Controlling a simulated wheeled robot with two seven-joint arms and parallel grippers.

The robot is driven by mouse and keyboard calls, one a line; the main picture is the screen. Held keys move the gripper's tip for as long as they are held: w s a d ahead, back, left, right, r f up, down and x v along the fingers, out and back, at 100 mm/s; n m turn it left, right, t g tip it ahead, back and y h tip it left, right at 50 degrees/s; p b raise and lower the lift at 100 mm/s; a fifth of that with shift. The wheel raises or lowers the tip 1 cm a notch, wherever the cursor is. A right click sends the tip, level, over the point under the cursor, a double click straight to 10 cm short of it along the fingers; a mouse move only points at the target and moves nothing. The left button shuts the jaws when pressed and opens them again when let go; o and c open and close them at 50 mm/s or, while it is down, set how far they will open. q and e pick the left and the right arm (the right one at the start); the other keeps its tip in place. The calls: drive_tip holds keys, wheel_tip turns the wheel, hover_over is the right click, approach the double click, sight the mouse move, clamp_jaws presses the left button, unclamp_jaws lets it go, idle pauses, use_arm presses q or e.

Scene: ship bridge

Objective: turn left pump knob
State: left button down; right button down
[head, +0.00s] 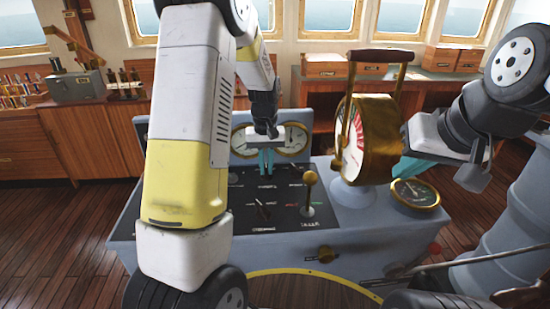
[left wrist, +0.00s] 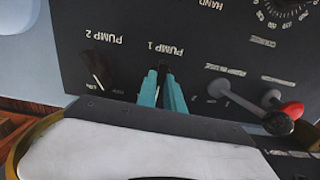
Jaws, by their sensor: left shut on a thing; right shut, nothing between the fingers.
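The console's sloping black panel (head: 240,205) carries the pump knobs. In the left wrist view the panel's lettering is upside down. There my left gripper (left wrist: 161,68) has its teal fingers closed at the PUMP 1 knob, which is mostly hidden between the tips. The PUMP 2 knob (left wrist: 99,84) sits apart from it, with a pale pointer mark. In the head view my left gripper (head: 266,160) reaches down to the top of the panel, below the gauges. My right gripper (head: 408,168) is shut and empty, right of the brass telegraph.
The brass telegraph (head: 375,130) with its upright handle stands on the console between my grippers. Two round gauges (head: 291,139) stand behind the left gripper. A brass-rimmed dial (head: 415,194) lies below the right gripper.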

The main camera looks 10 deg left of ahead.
sight(267, 169)
use_arm(q)
drive_tip(key=n, duration=0.6)
drive_tip(key=shift+w+d, duration=0.1)
drive_tip(key=shift+d, duration=0.05)
drive_tip(key=shift+n, duration=0.3)
drive_tip(key=c, duration=1.5)
unclamp_jaws()
drive_tip(key=shift+o, duration=0.2)
drive_tip(key=shift+r, duration=0.15)
wheel_tip(267, 169, up, 8)
drive_tip(key=shift+f, duration=0.2)
